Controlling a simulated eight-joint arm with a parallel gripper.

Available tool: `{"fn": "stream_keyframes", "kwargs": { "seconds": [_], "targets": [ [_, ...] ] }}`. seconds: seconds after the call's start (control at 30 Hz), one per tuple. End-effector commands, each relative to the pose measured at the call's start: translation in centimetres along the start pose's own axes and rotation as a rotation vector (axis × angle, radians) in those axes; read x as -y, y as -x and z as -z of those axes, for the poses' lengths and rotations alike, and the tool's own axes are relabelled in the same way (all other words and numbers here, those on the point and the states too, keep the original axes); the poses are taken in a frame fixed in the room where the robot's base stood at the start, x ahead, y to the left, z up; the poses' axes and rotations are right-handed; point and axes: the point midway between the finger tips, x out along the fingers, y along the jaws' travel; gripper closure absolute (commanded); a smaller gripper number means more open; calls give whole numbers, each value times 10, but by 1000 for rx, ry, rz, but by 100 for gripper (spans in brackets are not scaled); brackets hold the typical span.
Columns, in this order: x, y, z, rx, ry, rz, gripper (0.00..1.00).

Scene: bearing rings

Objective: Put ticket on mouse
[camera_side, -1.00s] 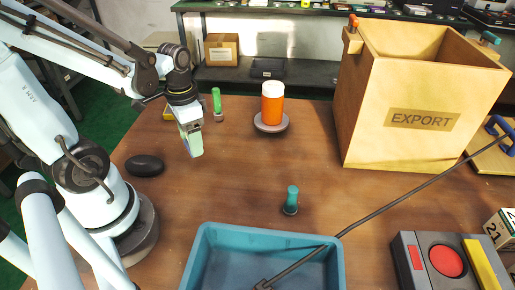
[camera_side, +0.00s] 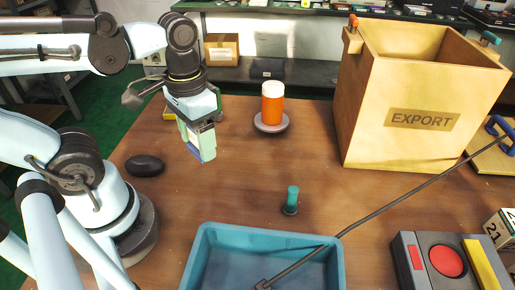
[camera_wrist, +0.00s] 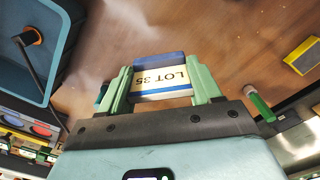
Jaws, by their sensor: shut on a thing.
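The ticket (camera_wrist: 160,79) is a cream and blue card reading "LOT 35". It also shows in the side view (camera_side: 207,152). My gripper (camera_side: 196,137) is shut on it and holds it above the brown table. In the wrist view my gripper (camera_wrist: 160,85) has a green finger at each side of the ticket. The mouse (camera_side: 145,166) is a black oval on the table at the left, below and left of my gripper. I cannot see the mouse in the wrist view.
A blue bin (camera_side: 265,236) with a dark rod stands in front. A green-topped stamp (camera_side: 291,201) stands behind it. An orange drink (camera_side: 272,104) stands on a grey coaster. A wooden EXPORT crate (camera_side: 420,100) is at the back right. The middle of the table (camera_side: 250,175) is clear.

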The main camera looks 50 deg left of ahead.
Motion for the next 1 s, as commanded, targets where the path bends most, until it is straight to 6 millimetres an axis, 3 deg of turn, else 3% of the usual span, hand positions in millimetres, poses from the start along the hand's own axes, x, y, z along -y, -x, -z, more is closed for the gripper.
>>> {"fn": "stream_keyframes", "kwargs": {
  "seconds": [0.2, 0.4, 0.57, 1.0],
  "targets": [
    [33, 18, -22, 0, 425, 0, 69],
    [49, 27, -39, 0, 689, 0, 69],
    [58, 25, -45, 0, 753, 1, 69],
    [106, -5, -62, 0, 754, 0, 69]
  ]
}}
